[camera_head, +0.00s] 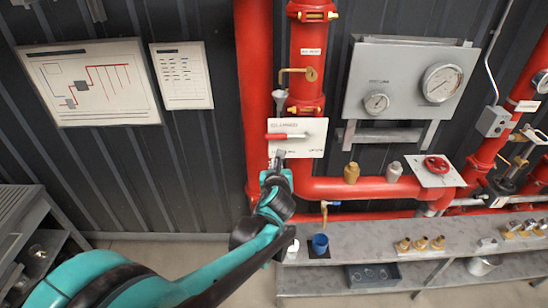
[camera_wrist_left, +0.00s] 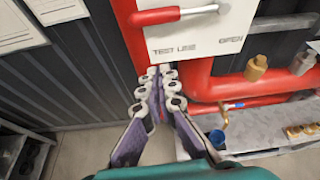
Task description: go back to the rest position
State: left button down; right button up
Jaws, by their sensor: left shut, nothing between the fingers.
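My left gripper (camera_head: 279,157) is shut and empty, just below a red lever (camera_head: 286,136) on a white plate (camera_head: 314,146) in the head view. In the left wrist view the fingers (camera_wrist_left: 158,72) meet at the tips, below the red lever (camera_wrist_left: 155,17) and the plate (camera_wrist_left: 200,40) marked "TEST LINE" and "OPEN". I cannot tell the exact gap between fingertips and plate. The lever lies roughly level, its grip towards the left. My right gripper is not in view.
Thick red pipes (camera_head: 308,60) run behind the plate. A gauge panel (camera_head: 405,85) hangs to the right. Below, a grey bench (camera_head: 370,240) carries a blue cup (camera_head: 320,243) and brass fittings (camera_head: 420,243). Two wall boards (camera_head: 90,85) hang left. The floor at lower left looks partly clear.

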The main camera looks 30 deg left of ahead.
pick_arm(q)
jog(key=v, duration=0.3)
jog(key=shift+s+d, duration=0.2)
jog(key=shift+s, duration=0.1)
jog(key=s+d+f+n+g+h+b, duration=0.1)
jog(key=s+d+f+n+h+b, duration=0.1)
jog(key=s+d+f+n+b, duration=0.2)
jog(key=s+d+f+n+g+h+b, duration=0.2)
jog(key=s+d+f+n+b, duration=0.3)
jog(key=f+n, duration=0.8)
jog(key=s+d+f+n+g+h+b, duration=0.2)
jog(key=s+d+f+n+b, duration=0.3)
jog(key=s+f+n+b, duration=0.3)
jog(key=f+n+b, duration=0.1)
jog(key=n, duration=0.3)
jog(key=shift+s+d+h+b, duration=0.2)
jog(key=shift+s+h+b, duration=0.1)
jog(key=shift+h+b, duration=0.1)
jog(key=c, duration=2.3)
grip_release()
